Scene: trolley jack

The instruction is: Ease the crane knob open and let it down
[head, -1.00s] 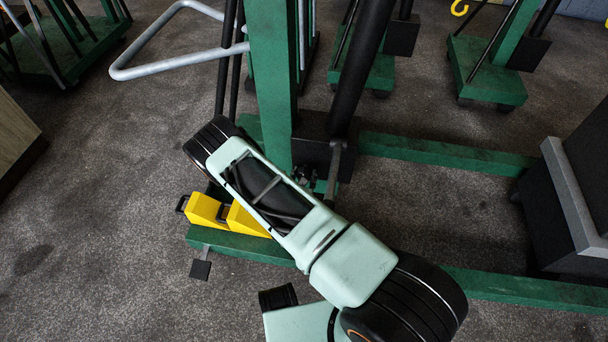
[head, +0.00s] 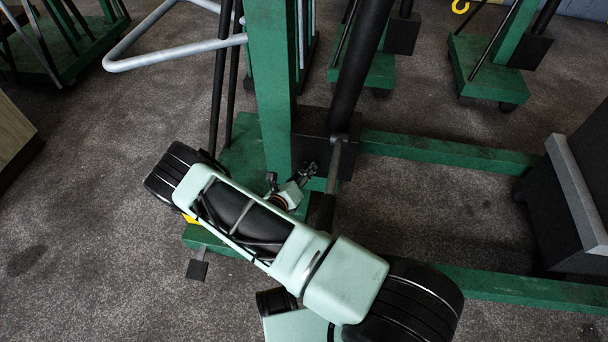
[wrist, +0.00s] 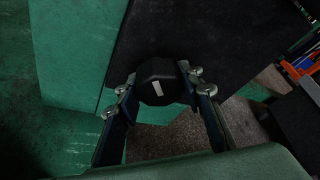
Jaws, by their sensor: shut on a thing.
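The crane has a green upright post (head: 268,80), a black ram (head: 360,60) leaning beside it, and a dark block (head: 312,128) at the ram's foot. In the wrist view, the black knob (wrist: 158,84) with a short white mark sits against the dark block's face (wrist: 200,30). My gripper (wrist: 160,90) has a finger on either side of the knob and is shut on it. The white mark is slightly tilted from upright. In the head view, my gripper (head: 304,176) is small beside the post's foot, and the knob is hard to make out.
Green base legs (head: 440,152) run right along the floor. A dark cabinet (head: 575,205) stands at the right. A grey tubular handle (head: 170,55) juts left. Other green cranes (head: 490,75) stand behind.

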